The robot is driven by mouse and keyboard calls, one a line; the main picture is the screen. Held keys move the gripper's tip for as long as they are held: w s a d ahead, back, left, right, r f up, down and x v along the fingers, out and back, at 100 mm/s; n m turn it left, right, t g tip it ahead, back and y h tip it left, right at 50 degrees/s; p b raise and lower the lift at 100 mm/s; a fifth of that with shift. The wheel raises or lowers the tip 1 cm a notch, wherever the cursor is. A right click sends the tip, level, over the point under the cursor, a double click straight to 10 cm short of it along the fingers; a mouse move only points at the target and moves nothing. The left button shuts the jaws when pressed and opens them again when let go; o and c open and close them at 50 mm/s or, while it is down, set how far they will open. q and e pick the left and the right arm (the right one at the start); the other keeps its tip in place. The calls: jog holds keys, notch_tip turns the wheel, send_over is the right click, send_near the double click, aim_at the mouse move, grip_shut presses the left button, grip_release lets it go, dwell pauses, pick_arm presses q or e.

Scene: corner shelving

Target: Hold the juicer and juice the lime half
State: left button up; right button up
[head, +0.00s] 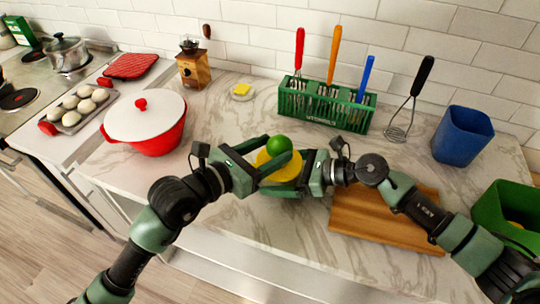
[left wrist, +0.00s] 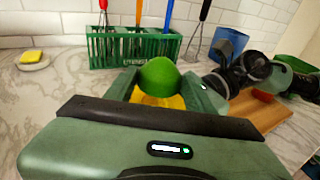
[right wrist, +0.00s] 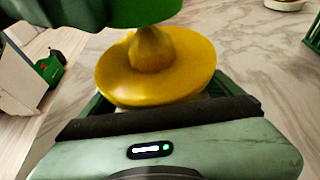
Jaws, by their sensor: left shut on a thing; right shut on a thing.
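The green lime half (head: 279,144) is above the yellow juicer (head: 287,173) at the counter's front. My left gripper (head: 274,158) is shut on the lime half, which also shows between its fingers in the left wrist view (left wrist: 160,73). My right gripper (head: 300,178) is shut on the juicer from the right. In the right wrist view the juicer (right wrist: 180,77) has its cone pointing up just under the lime half (right wrist: 150,11). The lime's underside is hidden, so I cannot tell if it touches the cone's tip.
A wooden cutting board (head: 375,226) lies under my right arm. A green utensil rack (head: 320,108), a whisk (head: 397,133) and a blue container (head: 462,138) stand behind. A red pot (head: 146,122) stands left. A green bin (head: 498,212) is at right. Marble is clear behind the grippers.

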pick_arm(q)
jog(key=shift+r, duration=2.6)
pick_arm(e)
jog(key=o, duration=1.1)
jog(key=shift+o, duration=0.2)
jog(key=v, duration=1.1)
jog(key=shift+s+d+r, duration=0.15)
jog(key=shift+d+r, duration=0.05)
jog(key=shift+d, duration=0.25)
